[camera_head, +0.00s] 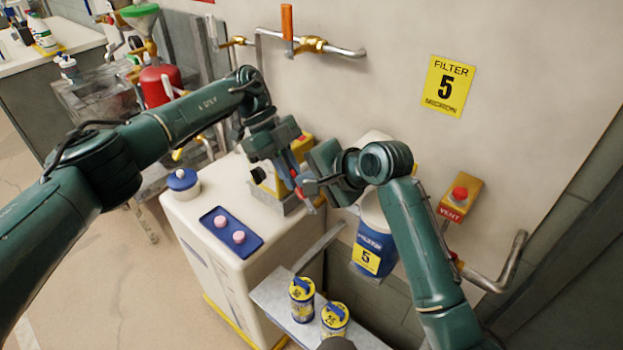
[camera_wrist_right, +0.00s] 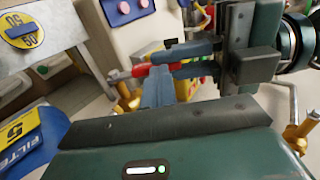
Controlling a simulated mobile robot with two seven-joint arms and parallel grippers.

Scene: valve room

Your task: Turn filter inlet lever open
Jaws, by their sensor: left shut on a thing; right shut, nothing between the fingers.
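A red grip with a grey metal end (camera_wrist_right: 150,70) shows in the right wrist view, with brass fittings behind it; I cannot tell for sure that it is the filter inlet lever. My left gripper (camera_head: 299,182) is shut on this red grip, its fingers coming in from the right in the wrist view. My right gripper (camera_head: 307,186) is shut and empty close beside it; its fingers (camera_wrist_right: 158,90) also show in the wrist view. The two grippers hide much of the grip in the head view. The blue filter housing (camera_head: 375,240) stands just right of them.
An upright orange lever (camera_head: 287,22) sits on the wall pipe above. A white cabinet (camera_head: 185,225) carries a blue tray (camera_head: 230,242) with pink knobs. Two yellow-blue canisters (camera_head: 302,298) stand on a grey shelf below. A red VENT button (camera_head: 459,193) is at right.

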